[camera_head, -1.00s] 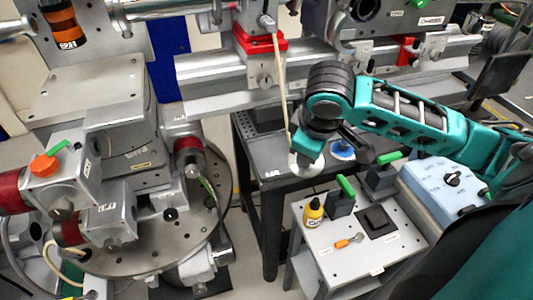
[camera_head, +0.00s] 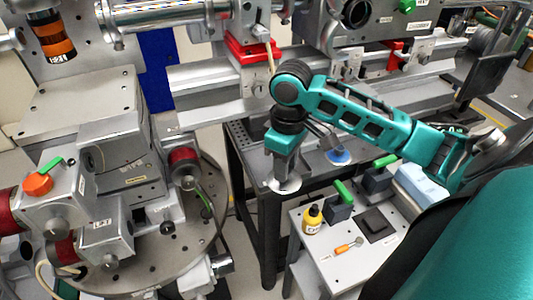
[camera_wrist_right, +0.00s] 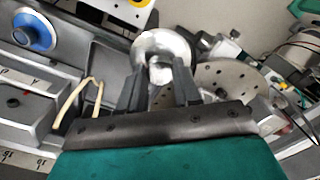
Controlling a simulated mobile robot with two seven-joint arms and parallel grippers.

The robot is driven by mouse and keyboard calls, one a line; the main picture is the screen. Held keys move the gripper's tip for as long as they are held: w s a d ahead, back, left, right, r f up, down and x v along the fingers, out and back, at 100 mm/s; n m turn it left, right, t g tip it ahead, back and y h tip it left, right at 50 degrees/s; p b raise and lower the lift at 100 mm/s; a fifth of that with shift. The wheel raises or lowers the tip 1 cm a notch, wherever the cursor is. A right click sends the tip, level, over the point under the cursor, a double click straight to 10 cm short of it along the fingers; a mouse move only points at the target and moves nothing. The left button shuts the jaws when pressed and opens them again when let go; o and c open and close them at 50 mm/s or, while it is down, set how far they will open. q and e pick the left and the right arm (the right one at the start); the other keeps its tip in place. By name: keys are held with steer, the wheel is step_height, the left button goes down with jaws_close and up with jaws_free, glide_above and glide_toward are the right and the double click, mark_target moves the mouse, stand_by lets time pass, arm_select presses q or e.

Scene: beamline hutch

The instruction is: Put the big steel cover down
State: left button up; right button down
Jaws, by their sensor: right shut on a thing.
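The big steel cover (camera_head: 284,185) is a shiny round disc at the end of my right gripper (camera_head: 284,172). It overlaps the near left corner of the dark table in the head view. Whether it touches the table I cannot tell. In the right wrist view the steel cover (camera_wrist_right: 162,45) shows bright and rounded just beyond the fingers of my right gripper (camera_wrist_right: 160,85), which is shut on it. My left gripper is in neither view.
The dark table (camera_head: 250,150) carries a blue-topped round piece (camera_head: 339,156). A round perforated plate (camera_head: 135,275) stands at left.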

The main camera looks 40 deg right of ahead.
steer(key=w+d, duration=0.3)
steer(key=w, duration=0.7)
step_height(320, 180, down, 6)
steer(key=shift+d+f, duration=0.1)
steer(key=shift+f, duration=0.1)
steer(key=shift+w+f, duration=0.25)
steer(key=shift+f, duration=0.1)
steer(key=c, duration=0.8)
jaws_free()
steer(key=shift+f, duration=0.1)
